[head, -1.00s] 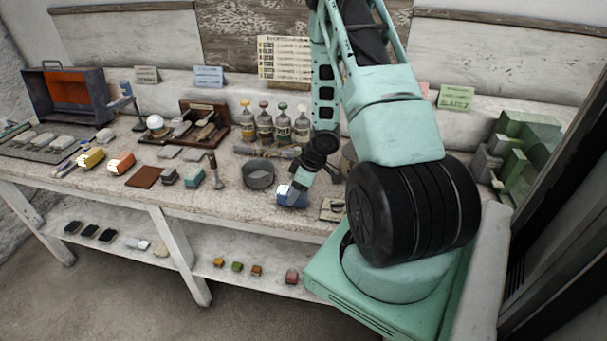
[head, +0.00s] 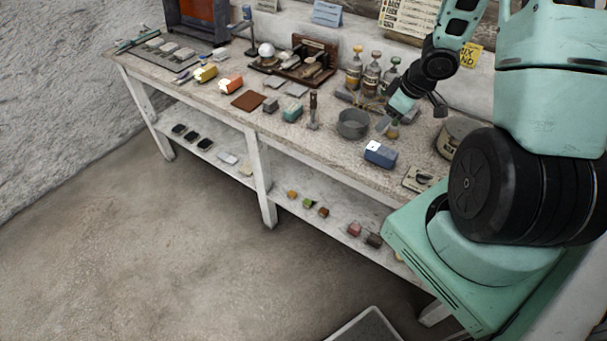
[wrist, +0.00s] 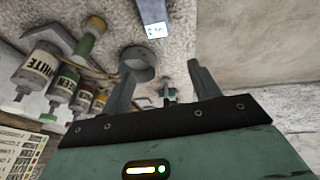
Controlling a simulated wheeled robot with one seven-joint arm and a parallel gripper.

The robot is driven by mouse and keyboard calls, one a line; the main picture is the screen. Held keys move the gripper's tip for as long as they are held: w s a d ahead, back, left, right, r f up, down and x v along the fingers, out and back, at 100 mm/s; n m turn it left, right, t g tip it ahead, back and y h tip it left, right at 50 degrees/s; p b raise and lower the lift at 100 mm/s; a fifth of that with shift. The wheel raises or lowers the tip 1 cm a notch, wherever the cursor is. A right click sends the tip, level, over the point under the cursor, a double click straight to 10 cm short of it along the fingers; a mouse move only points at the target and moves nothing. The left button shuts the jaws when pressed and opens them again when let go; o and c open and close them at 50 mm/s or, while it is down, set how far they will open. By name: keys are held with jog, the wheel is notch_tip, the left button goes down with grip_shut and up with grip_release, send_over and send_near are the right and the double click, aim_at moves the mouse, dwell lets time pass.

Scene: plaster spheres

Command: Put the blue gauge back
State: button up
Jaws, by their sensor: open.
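The blue gauge (head: 380,154) is a small blue block with a white label on its top. It lies on the bench near the front edge, right of the round metal bowl. In the wrist view it shows at the top edge (wrist: 152,14), partly cut off. My gripper (head: 388,124) is open and empty, above the bench just behind the gauge and apart from it. In the wrist view the two fingers of my gripper (wrist: 163,82) are spread wide with nothing held between them.
The metal bowl (head: 353,123) stands left of my gripper, with labelled bottles (head: 371,75) behind. A lower shelf holds small blocks.

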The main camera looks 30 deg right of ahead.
jog(key=w+a+r+n+h, duration=0.1)
jog(key=a+r, duration=0.4)
jog(key=a, duration=0.6)
jog(key=w+a+r, duration=0.1)
jog(key=a+r, duration=0.4)
jog(key=a, duration=0.6)
jog(key=s+a+r+n+g, duration=0.1)
jog(key=s+a+r+g, duration=0.1)
jog(key=s+a, duration=0.6)
jog(key=s+a+r+n+g+y, duration=0.1)
jog(key=s+a+r, duration=0.3)
jog(key=s+a, duration=0.5)
jog(key=shift+s+g, duration=0.6)
jog(key=shift+s, duration=0.65)
jog(key=shift+a, duration=0.1)
